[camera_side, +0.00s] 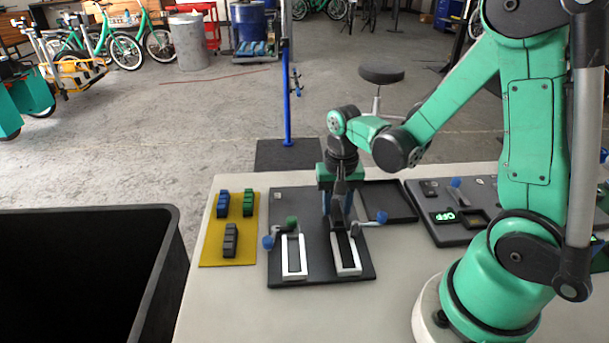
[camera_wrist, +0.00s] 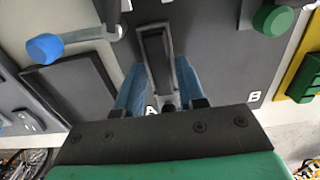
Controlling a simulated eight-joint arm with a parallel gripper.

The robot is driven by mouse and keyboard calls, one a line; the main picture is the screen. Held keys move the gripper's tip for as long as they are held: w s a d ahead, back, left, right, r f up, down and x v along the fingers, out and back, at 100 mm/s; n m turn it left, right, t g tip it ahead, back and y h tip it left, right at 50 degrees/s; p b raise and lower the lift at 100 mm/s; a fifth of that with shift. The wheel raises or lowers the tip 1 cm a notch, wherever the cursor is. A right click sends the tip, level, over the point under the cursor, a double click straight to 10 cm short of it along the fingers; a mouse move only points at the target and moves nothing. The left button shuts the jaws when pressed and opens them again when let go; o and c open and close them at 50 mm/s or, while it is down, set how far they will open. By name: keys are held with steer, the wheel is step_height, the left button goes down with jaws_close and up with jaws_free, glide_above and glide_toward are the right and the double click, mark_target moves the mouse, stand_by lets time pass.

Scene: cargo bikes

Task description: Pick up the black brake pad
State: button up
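A dark grey to black brake pad (camera_side: 230,240) lies on the yellow mat (camera_side: 208,254) in the side view, below a blue pad (camera_side: 222,204) and a green pad (camera_side: 249,203). My gripper (camera_side: 338,212) is to the right of the mat, low over the far end of the right white-framed slot (camera_side: 358,268). In the wrist view, my blue fingers (camera_wrist: 160,66) are apart, one on each side of a dark bar (camera_wrist: 153,50) near the letter A. I cannot tell whether that bar is a pad or part of the fixture, nor whether the fingers touch it.
The dark fixture plate (camera_side: 320,278) has a second white-framed slot (camera_side: 303,262) and levers with blue knobs (camera_side: 381,217) and a green knob (camera_side: 291,222). An empty black tray (camera_side: 388,203) lies behind. A large black bin (camera_side: 165,270) stands left of the table.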

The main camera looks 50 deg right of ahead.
mark_target(337, 208)
steer(key=shift+c, duration=0.2)
jaws_close()
steer(key=shift+r, duration=3.5)
